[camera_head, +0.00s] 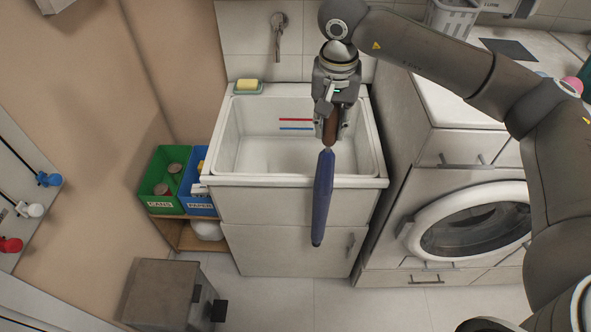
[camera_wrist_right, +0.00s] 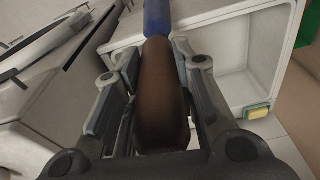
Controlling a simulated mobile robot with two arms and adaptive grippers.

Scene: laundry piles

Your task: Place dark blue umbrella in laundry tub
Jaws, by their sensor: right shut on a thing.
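The dark blue umbrella (camera_head: 322,195) has a brown handle (camera_head: 330,128). My right gripper (camera_head: 331,125) is shut on the handle. The umbrella hangs over the front rim of the white laundry tub (camera_head: 227,180), with its blue end pointing down in front of the cabinet. In the right wrist view the brown handle (camera_wrist_right: 163,95) lies between the fingers and the blue part (camera_wrist_right: 157,18) runs off the top edge. I cannot tell whether the umbrella touches the rim. My left gripper is not in view.
A yellow sponge (camera_head: 247,84) sits on the tub's back left corner. Green (camera_head: 163,180) and blue (camera_head: 198,190) bins stand left of the tub. A washing machine (camera_head: 470,222) stands to the right. A red and a blue line mark the tub's back wall. A grey box (camera_head: 165,295) is at the front left.

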